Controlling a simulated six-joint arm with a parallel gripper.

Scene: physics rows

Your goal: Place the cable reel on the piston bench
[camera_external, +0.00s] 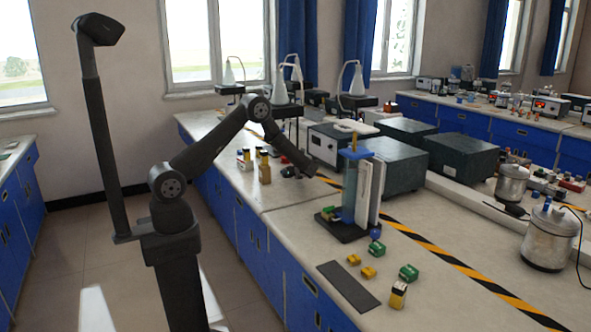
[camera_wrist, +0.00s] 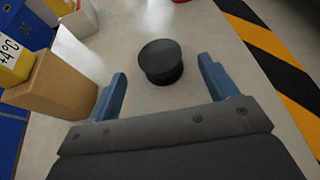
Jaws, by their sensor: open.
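A black, round, spool-like thing, which looks like the cable reel (camera_wrist: 161,60), stands upright on the pale bench top in the wrist view. It also seems to show as a small dark shape in the external view (camera_external: 290,171). My gripper (camera_wrist: 163,78) is open, its two blue fingers apart, with the reel ahead of and between the fingertips. In the external view my gripper (camera_external: 306,171) is low over the bench. The likely piston bench (camera_external: 343,231), a dark base with a blue cylinder and pale uprights, stands nearer the camera.
A brown box with a yellow top (camera_wrist: 52,92) stands close to the left finger. A yellow-black striped tape (camera_wrist: 268,55) runs along the right. Small yellow and green blocks (camera_external: 368,272) and a dark flat mat (camera_external: 348,286) lie near the front edge. Grey equipment boxes stand behind.

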